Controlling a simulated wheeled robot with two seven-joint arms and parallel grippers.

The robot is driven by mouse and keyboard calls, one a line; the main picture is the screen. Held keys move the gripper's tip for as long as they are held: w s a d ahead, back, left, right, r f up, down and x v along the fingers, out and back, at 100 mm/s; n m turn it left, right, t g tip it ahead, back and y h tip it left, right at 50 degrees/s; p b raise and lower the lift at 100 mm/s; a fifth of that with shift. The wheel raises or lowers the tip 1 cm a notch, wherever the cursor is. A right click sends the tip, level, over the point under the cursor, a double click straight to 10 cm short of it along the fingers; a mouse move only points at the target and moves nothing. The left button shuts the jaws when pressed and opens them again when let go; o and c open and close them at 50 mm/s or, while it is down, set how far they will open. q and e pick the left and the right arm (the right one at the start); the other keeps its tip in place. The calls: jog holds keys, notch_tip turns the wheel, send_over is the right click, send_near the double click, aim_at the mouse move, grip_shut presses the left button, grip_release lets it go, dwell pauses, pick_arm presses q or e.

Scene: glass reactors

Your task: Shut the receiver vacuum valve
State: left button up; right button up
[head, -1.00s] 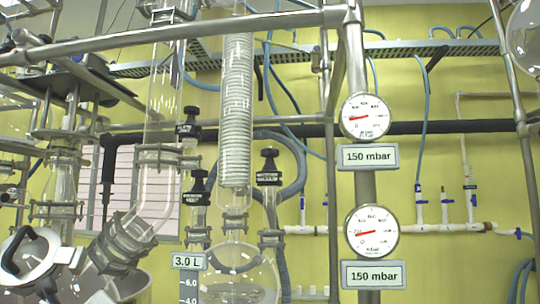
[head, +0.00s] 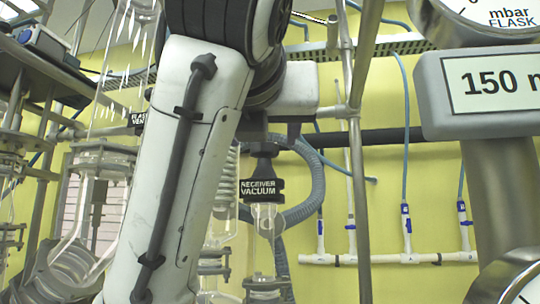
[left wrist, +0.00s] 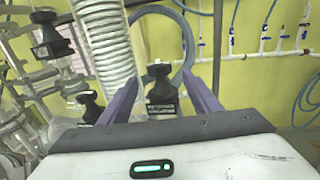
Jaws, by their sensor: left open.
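The receiver vacuum valve (head: 262,190) has a black knob over a black collar with white lettering, on top of a clear glass neck. In the left wrist view the valve (left wrist: 158,72) stands upright between and beyond the purple fingers of my left gripper (left wrist: 162,80). Those fingers are apart, one on each side of the knob, with nothing held. I cannot tell whether they touch it. In the head view my left arm fills the centre and hides most of the gripper. My right gripper is not in view.
A valve with a partly hidden vent label (head: 137,120) is left of my arm. The coiled condenser (left wrist: 103,45) stands close to the left finger. A 150 mbar sign (head: 490,83) and metal posts are at the right. A blue-grey hose (head: 318,180) loops behind the valve.

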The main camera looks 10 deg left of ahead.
aim_at(262, 146)
pick_arm(q)
jog(key=w, duration=0.2)
jog(key=w+a+p, duration=0.1)
jog(key=w, duration=0.2)
jog(key=w+p, duration=0.1)
jog(key=w, duration=0.2)
jog(key=shift+a, duration=0.25)
jog(key=shift+w+p, duration=0.3)
jog(key=shift+w, duration=0.1)
jog(key=shift+c, duration=0.4)
jog(key=c, duration=1)
jog(key=shift+a, duration=0.1)
